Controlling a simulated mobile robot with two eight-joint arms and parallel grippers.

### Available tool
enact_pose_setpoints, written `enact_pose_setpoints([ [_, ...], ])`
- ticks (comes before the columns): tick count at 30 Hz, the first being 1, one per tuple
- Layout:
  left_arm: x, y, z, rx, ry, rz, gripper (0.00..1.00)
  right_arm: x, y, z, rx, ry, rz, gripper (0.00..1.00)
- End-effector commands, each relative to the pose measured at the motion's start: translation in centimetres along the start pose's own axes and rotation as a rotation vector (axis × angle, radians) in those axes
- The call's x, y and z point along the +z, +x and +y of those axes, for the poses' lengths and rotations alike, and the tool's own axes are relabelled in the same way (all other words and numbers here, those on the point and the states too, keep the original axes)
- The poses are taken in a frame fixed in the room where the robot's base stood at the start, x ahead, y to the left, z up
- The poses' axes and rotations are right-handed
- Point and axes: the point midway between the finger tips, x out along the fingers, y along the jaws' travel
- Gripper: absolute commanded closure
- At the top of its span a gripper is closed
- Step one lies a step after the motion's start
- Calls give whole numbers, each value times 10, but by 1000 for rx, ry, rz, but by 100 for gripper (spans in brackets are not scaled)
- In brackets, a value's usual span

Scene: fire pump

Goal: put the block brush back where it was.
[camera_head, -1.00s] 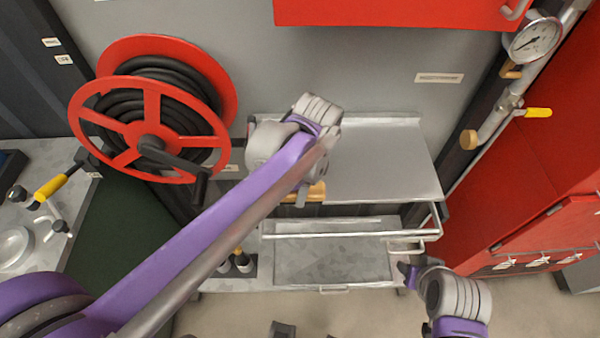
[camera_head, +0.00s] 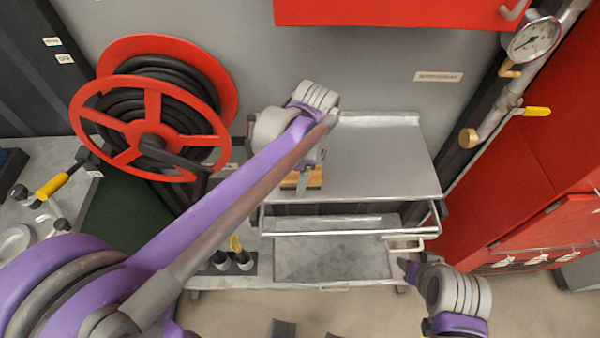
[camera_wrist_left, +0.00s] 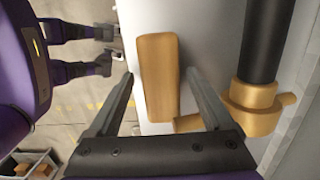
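The block brush, a plain wooden block (camera_wrist_left: 158,70), shows in the left wrist view ahead of and between the two fingers of my left gripper (camera_wrist_left: 160,88). A gap shows on each side of it, so the fingers are spread and not closed on it. In the head view, the brush (camera_head: 315,177) is partly hidden behind my left gripper (camera_head: 304,180), at the front left of the grey metal cart top (camera_head: 385,160). Whether it rests flat there is hard to tell. My right gripper (camera_head: 408,271) is low at the right, away from the brush; its opening is unclear.
A black cylinder with a tan collar (camera_wrist_left: 255,105) stands close to the brush on the right in the left wrist view. A rail (camera_head: 350,235) runs along the cart's front. A red hose reel (camera_head: 150,120) is left. The right part of the cart top is clear.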

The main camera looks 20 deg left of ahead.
Motion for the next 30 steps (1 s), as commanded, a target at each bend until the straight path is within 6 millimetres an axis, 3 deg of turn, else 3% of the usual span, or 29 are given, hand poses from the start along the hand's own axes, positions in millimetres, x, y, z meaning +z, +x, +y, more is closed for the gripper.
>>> enact_pose_setpoints([
  [5, 0, -1, 0, 0, 0, 0, 16, 0, 0, 0, 0, 0, 0, 50],
  [10, 0, -14, 0, -1, 1, 0, 16, -4, -3, 0, 0, 0, 3, 50],
  [21, 0, -91, 0, -1, 1, 0, 16, -10, -8, 0, 0, 0, 8, 50],
  [30, 0, -122, 0, 0, 0, 0, 16, -12, -10, 0, 0, 0, 10, 50],
])
